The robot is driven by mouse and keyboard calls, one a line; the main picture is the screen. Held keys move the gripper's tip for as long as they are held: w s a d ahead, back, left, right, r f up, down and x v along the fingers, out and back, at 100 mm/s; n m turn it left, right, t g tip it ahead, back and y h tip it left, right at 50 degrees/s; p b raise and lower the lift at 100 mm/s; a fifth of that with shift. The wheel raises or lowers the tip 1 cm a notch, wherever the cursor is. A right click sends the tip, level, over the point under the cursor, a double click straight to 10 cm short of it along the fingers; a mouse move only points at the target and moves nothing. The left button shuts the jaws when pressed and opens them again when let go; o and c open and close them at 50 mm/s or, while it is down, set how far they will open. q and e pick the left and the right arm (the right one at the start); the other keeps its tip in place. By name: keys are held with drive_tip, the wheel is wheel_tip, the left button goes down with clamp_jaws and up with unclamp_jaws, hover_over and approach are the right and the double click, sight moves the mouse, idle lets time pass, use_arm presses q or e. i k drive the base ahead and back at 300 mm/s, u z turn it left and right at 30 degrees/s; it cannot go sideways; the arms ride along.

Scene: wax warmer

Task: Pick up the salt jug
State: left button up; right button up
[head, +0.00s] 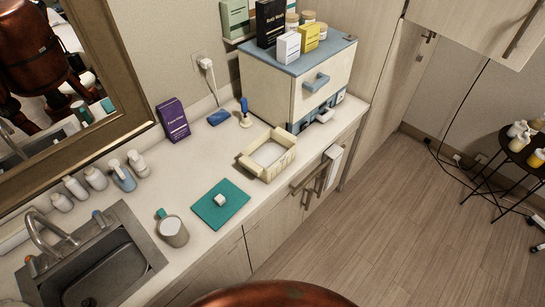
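A grey jug-like vessel (173,231) with a small teal part at its upper left and a pale top stands on the counter, just right of the sink. It looks like the salt jug, but I can read no label on it. A blue and white handled bottle (123,177) stands farther back by the mirror, at the end of a row of white bottles. Neither of my grippers shows in the head view. Nothing is seen touching the grey vessel.
A teal mat (211,215) with a small white block lies right of the vessel. A cream open box (266,155), a purple box (173,119) and a cream cabinet (292,88) stand farther along the counter (215,165). The metal sink (105,270) is at left.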

sight(171, 227)
drive_tip(key=z, duration=1.25)
drive_tip(key=i, duration=0.95)
drive_tip(key=u, duration=3.05)
